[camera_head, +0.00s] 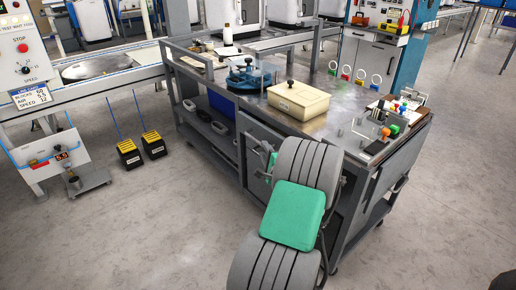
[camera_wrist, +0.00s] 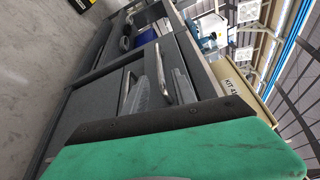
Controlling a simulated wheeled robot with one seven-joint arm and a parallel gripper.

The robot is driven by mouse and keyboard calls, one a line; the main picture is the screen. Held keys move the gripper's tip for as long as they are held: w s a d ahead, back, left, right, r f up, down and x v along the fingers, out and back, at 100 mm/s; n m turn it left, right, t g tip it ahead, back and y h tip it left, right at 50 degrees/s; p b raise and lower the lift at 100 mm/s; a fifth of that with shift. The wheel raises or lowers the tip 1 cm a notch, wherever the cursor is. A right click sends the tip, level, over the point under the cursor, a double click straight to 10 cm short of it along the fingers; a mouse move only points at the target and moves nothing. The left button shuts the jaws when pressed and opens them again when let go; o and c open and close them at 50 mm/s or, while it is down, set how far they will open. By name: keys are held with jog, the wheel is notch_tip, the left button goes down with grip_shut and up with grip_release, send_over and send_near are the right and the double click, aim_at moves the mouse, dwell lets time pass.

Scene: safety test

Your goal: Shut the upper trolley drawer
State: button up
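The trolley (camera_head: 316,122) stands in the middle of the head view, its steel top loaded. Its upper drawer (camera_wrist: 182,45) shows in the wrist view, which is turned sideways, with the trolley top to the right. A bright bar handle (camera_wrist: 161,70) is on that drawer's front; a second handle (camera_wrist: 126,92) lies lower on the trolley, left in this view. My gripper (camera_wrist: 166,90) is at the upper handle, its ribbed grey fingers apart on either side of it. Contact is unclear. How far the drawer stands out is unclear.
A cream box (camera_head: 298,101), a blue round fixture (camera_head: 247,79) and small coloured parts (camera_head: 398,109) are on the trolley top. Yellow-black blocks (camera_head: 130,153) stand on the floor to the left.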

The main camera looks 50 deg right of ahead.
aim_at(258, 142)
jog(key=b+x, duration=0.1)
jog(key=x, duration=0.5)
jog(key=shift+w+a, duration=0.1)
jog(key=shift+w, duration=0.15)
jog(key=shift+w+d, duration=0.35)
jog(key=shift+w, duration=0.05)
jog(key=shift+c, duration=0.4)
grip_shut()
